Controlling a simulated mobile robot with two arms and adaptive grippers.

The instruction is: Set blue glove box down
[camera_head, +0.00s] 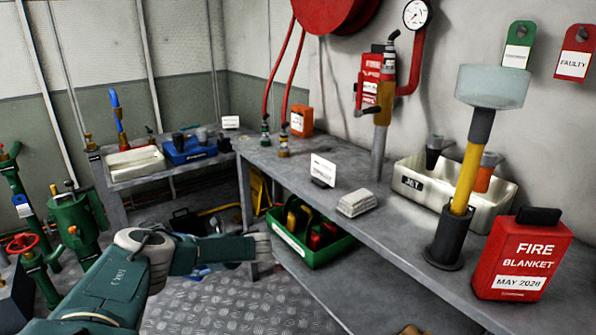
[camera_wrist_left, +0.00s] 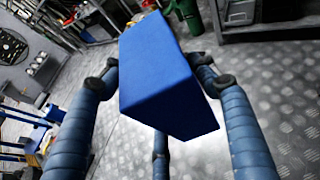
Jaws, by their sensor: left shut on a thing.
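The blue glove box (camera_wrist_left: 160,75) is a plain blue block, tilted, in the middle of the left wrist view. My left gripper (camera_wrist_left: 155,85) is shut on it, with blue-grey fingers around its sides and one below. The floor shows behind the box. In the head view my left arm reaches in from the lower left toward the bench front. There the glove box cannot be clearly made out; a small blue patch (camera_head: 200,272) shows below the arm, and I cannot tell what it is. My right gripper is not in view.
A long grey bench (camera_head: 385,225) holds a white block (camera_head: 357,203), a sign card (camera_head: 322,170), a cream bin (camera_head: 412,185) and a red fire blanket case (camera_head: 522,255). A green crate (camera_head: 318,255) sits below. A blue tray (camera_head: 190,150) stands on the far bench.

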